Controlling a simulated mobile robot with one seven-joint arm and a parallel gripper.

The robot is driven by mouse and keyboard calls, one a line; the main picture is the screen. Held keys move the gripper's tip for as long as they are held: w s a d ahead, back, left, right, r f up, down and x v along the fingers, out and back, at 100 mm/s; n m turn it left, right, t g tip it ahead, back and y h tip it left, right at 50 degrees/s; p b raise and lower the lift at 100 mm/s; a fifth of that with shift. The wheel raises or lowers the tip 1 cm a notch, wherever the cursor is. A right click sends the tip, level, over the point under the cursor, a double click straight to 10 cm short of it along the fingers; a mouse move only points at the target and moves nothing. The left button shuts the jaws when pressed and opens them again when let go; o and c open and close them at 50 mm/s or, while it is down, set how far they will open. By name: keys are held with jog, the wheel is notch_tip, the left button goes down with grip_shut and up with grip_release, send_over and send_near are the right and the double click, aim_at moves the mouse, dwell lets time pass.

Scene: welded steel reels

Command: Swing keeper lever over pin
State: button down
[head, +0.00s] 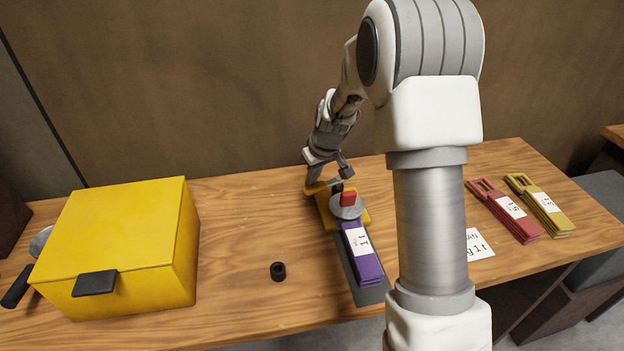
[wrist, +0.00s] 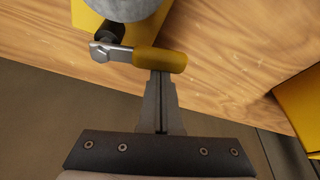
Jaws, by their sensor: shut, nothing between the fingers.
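The keeper lever has a yellow grip (wrist: 160,60) and a short metal arm (wrist: 110,52) in the wrist view. Its arm meets a dark round part (wrist: 109,33) beside a grey disc (wrist: 125,5); I cannot tell whether that part is the pin. In the head view the yellow grip (head: 316,188) points left from the yellow fixture (head: 327,212), which carries the disc with a red block (head: 347,198). My gripper (wrist: 161,76) is shut and empty, its tips right at the grip's side; contact is unclear. It also shows in the head view (head: 314,178).
A purple tag stack (head: 362,252) lies on a grey plate in front of the fixture. A yellow box (head: 120,235) is at left; red (head: 505,210) and yellow (head: 540,207) tag stacks are at right.

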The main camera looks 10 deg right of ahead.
jog(key=shift+s+d+f+n+y+b, duration=0.15)
jog(key=shift+s+n+b, duration=0.2)
jog(key=shift+n+b, duration=0.2)
jog(key=shift+s+d+f+n+y+b, duration=0.15)
jog(key=shift+s+n+b, duration=0.2)
jog(key=shift+n+b, duration=0.2)
jog(key=n, duration=0.1)
jog(key=s+n+b, duration=0.1)
jog(key=s+n+g+y, duration=0.1)
jog(key=shift+d+r, duration=0.25)
jog(key=shift+d, duration=0.1)
jog(key=shift+s+d+b, duration=0.2)
jog(key=shift+s+b, duration=0.05)
jog(key=shift+b, duration=0.1)
jog(key=shift+s, duration=0.1)
